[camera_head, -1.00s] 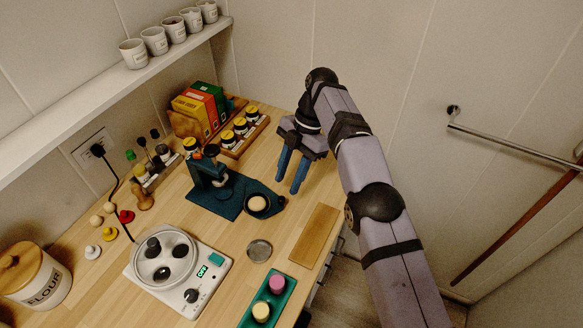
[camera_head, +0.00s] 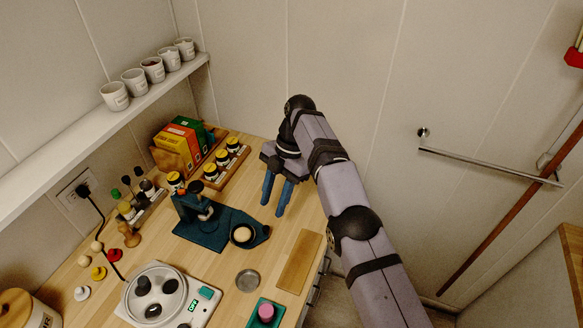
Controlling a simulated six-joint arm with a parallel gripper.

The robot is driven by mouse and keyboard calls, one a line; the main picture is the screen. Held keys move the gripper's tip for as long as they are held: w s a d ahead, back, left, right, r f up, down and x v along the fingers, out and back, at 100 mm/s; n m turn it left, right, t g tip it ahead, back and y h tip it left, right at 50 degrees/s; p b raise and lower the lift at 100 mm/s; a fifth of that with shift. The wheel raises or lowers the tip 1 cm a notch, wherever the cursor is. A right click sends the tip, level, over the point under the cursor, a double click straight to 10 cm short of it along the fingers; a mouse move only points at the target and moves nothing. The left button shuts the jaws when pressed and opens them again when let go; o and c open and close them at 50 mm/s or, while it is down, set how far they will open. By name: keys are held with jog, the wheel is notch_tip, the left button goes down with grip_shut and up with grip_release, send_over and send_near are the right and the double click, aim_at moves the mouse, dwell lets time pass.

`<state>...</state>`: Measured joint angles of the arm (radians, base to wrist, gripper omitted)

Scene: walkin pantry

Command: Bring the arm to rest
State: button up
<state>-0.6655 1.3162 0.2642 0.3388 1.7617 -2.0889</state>
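My gripper (camera_head: 276,194) hangs from my arm above the right back part of the wooden counter, fingers pointing down. Its two blue fingers are apart, with nothing between them. It is to the right of the dark blue press (camera_head: 205,220) and just behind a small dark pan with a cream disc (camera_head: 242,234). My arm reaches in from the lower right and bends down at the wrist.
A white hotplate (camera_head: 170,297), a round metal lid (camera_head: 248,280), a wooden board (camera_head: 299,262) and a green tray (camera_head: 254,312) with a pink piece are on the counter. Spice jars (camera_head: 223,158) and boxes (camera_head: 180,143) stand at the back. A shelf (camera_head: 100,130) holds several cups. A rail (camera_head: 485,168) is on the right wall.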

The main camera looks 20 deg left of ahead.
jog(key=w+d+r+m+t, duration=0.1)
jog(key=w+d+r+m, duration=0.1)
jog(key=d+m, duration=0.8)
jog(key=w+d+r+m+t, duration=0.25)
jog(key=d+m, duration=0.45)
jog(key=d, duration=0.5)
jog(key=s+d+f+m, duration=0.2)
jog(key=s+d+m, duration=0.5)
jog(key=s+d, duration=0.2)
jog(key=s+d+f+m+h, duration=0.1)
jog(key=s+d+f+m, duration=0.1)
jog(key=s+d+m, duration=0.6)
jog(key=s+d, duration=0.1)
jog(key=s, duration=0.2)
jog(key=shift+s+d+f+t+h, duration=0.15)
jog(key=shift+s+d+t+h, duration=0.1)
jog(key=shift+s+t+h, duration=0.1)
